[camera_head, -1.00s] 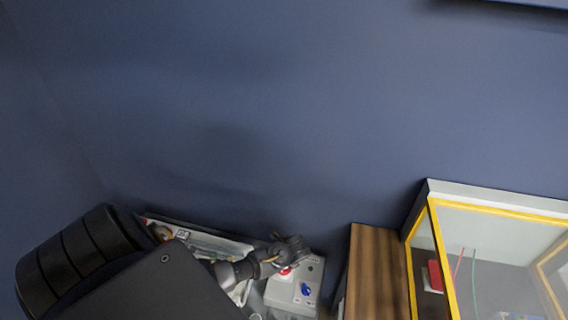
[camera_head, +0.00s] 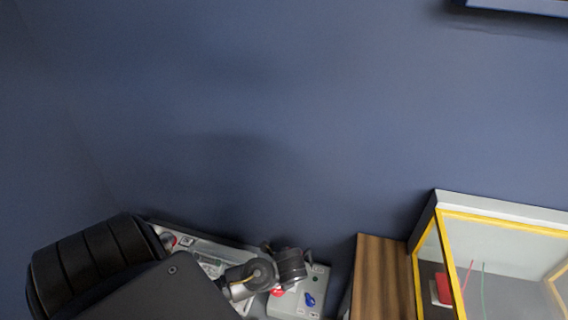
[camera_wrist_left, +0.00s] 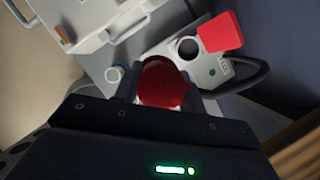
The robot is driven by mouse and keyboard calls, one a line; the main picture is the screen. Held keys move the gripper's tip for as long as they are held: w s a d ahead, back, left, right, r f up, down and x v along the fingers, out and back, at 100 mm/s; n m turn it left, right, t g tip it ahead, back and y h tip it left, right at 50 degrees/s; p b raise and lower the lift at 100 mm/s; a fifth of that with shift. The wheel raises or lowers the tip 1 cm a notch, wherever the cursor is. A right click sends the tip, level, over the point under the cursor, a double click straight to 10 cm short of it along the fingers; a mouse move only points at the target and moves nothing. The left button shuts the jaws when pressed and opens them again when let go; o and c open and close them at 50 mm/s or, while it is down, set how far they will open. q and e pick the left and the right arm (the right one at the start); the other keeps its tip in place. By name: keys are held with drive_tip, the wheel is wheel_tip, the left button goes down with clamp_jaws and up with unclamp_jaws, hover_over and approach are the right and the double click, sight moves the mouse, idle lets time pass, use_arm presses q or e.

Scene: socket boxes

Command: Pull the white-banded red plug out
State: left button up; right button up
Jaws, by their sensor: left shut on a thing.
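In the left wrist view a round red plug (camera_wrist_left: 162,84) sits between the fingers of my left gripper (camera_wrist_left: 160,88), which is shut on it. Its white band does not show. Just beyond it a grey socket box (camera_wrist_left: 213,72) has a dark open round hole (camera_wrist_left: 188,48) and a raised red square lid (camera_wrist_left: 221,32). I cannot tell whether the plug's lower end is clear of the box. In the head view my left gripper (camera_head: 289,266) is over the grey box (camera_head: 318,284); a small red part (camera_head: 277,292) shows below it. My right gripper is not in view.
A blue plug (camera_head: 309,299) is on the grey box. A wooden block (camera_head: 382,275) and a yellow-framed glass case (camera_head: 500,220) stand to the right. The blue wall (camera_head: 300,120) is close behind. More pale equipment (camera_wrist_left: 120,20) lies beside the box.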

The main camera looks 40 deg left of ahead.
use_arm(q)
drive_tip(key=s, duration=0.1)
drive_tip(key=s+d+r, duration=0.1)
drive_tip(key=s+r+p, duration=0.1)
drive_tip(key=s, duration=0.1)
drive_tip(key=shift+d, duration=0.35)
idle(0.6)
